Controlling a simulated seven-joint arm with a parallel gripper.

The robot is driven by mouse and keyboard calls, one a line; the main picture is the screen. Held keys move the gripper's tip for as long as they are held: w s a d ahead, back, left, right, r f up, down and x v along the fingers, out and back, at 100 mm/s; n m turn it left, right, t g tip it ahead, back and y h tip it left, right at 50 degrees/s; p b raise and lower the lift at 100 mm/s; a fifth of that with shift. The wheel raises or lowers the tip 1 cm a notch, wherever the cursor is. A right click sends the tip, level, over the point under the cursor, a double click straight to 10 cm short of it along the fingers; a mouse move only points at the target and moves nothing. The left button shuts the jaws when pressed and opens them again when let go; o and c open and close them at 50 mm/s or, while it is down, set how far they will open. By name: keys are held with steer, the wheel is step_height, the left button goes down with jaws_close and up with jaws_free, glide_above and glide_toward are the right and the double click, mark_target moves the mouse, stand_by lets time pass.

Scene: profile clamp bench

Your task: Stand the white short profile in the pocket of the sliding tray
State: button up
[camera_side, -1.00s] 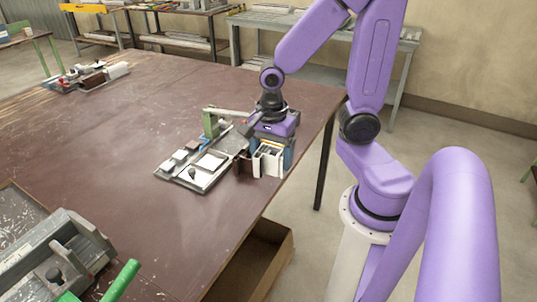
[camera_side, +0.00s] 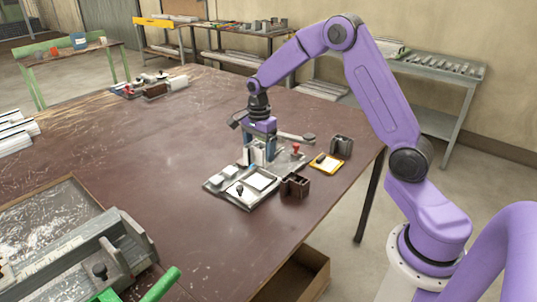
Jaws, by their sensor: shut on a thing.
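My gripper (camera_side: 259,159) points straight down behind the pale-padded tray and is shut on the white short profile (camera_side: 257,153). The profile is upright between the fingers, which hide part of it. The grey tray (camera_side: 246,203), which I take to be the sliding tray, lies in front of the gripper with white pads and a small dark knob on it. I cannot make out its pocket, or whether the profile's lower end touches anything.
A brown hollow profile (camera_side: 295,185) stands right of the tray. A yellow-edged plate (camera_side: 327,163), a grey block (camera_side: 341,145) and a red-knobbed clamp (camera_side: 296,149) are farther right. A large grey fixture (camera_side: 100,250) fills the front left. The table's middle left is clear.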

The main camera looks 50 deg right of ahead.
steer(key=shift+w+d+f, duration=0.1)
steer(key=shift+w+f, duration=0.05)
steer(key=shift+f, duration=1.1)
steer(key=shift+w+d+f, duration=0.1)
steer(key=shift+f, duration=1.1)
steer(key=shift+w+d+f, duration=0.1)
steer(key=shift+w+f, duration=0.05)
steer(key=shift+f, duration=1.1)
steer(key=o, duration=1)
